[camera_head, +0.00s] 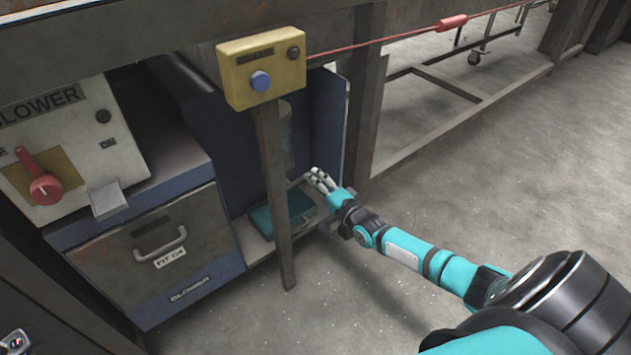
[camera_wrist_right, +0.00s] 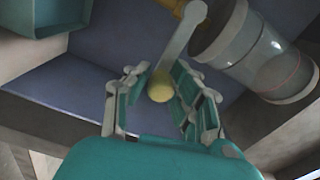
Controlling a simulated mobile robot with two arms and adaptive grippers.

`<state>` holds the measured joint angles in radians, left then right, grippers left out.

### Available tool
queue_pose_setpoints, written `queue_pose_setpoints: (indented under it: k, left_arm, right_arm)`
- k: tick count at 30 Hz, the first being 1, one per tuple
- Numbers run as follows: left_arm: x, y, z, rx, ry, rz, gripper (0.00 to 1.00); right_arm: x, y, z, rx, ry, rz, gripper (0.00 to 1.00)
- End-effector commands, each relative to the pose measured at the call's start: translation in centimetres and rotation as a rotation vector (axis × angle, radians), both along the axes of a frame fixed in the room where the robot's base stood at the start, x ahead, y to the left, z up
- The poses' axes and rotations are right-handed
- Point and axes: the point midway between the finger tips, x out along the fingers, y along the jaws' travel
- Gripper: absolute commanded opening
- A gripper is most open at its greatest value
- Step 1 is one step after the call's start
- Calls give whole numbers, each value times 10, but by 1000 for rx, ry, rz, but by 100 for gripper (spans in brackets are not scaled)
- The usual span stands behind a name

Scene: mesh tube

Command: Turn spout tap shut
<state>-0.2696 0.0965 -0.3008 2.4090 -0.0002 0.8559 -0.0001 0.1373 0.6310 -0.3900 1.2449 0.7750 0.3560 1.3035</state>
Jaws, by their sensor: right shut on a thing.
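In the right wrist view the tap's grey lever (camera_wrist_right: 183,35) runs from a yellow part at the top down to a round yellow knob (camera_wrist_right: 160,86). My right gripper (camera_wrist_right: 163,95) is shut on the lever at its knob end, the knob lying between the fingers. In the head view the right gripper (camera_head: 321,181) reaches in at the open side of the blue cabinet, and the lever is too small there to make out. A clear cylinder (camera_wrist_right: 243,48) with a grey collar is beside the lever. My left gripper is out of view.
A yellow button box (camera_head: 262,68) on a rusty post (camera_head: 276,190) stands left of my right gripper. A teal tray (camera_head: 284,214) is on the cabinet's low shelf. The blower panel (camera_head: 65,140) with a red switch is at left. The floor (camera_head: 480,170) at right is open.

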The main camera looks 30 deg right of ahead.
Motion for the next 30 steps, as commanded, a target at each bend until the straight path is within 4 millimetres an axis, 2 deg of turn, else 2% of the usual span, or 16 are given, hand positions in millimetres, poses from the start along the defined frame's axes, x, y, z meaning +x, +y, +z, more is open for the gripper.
queue_pose_setpoints:
  k: [10,11,16,30]
  left_arm:
    - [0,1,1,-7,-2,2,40]
    - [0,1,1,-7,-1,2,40]
    - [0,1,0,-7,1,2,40]
    - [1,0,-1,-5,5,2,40]
  right_arm:
    - [-2,3,-4,0,9,4,0]
    - [-2,3,-4,0,9,4,24]
    - [-2,3,-4,-1,8,5,47]
    - [-2,3,-4,-1,8,5,47]
